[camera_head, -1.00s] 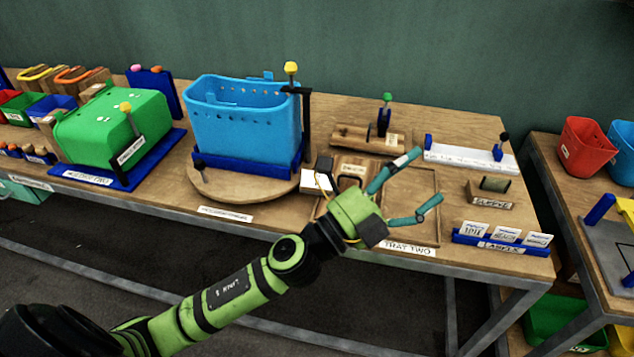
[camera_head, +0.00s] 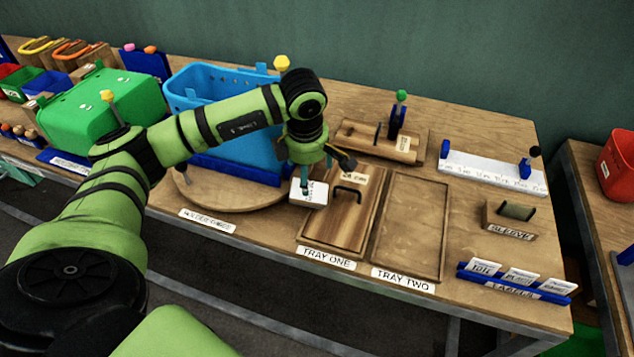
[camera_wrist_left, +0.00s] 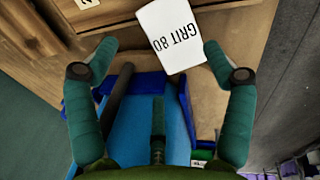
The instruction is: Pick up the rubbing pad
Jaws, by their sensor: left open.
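My left gripper (camera_head: 322,176) is open above the work table, at the upper left of tray one. Its two teal fingers are spread and nothing is between them. A white card reading "GRIT 80" (camera_wrist_left: 172,35) lies just beyond the fingertips in the wrist view; in the head view the card (camera_head: 312,197) is partly covered by a finger. A wooden block with a dark handle (camera_head: 346,212) lies in tray one (camera_head: 305,242), just right of the gripper; I cannot tell whether it is the rubbing pad. My right gripper is out of view.
A blue bin (camera_head: 235,150) stands behind my forearm on a round wooden board (camera_head: 215,195). Tray two (camera_head: 410,225) is empty. A sleeve block (camera_head: 510,222), a white rail (camera_head: 490,170) and a label rack (camera_head: 515,282) stand to the right.

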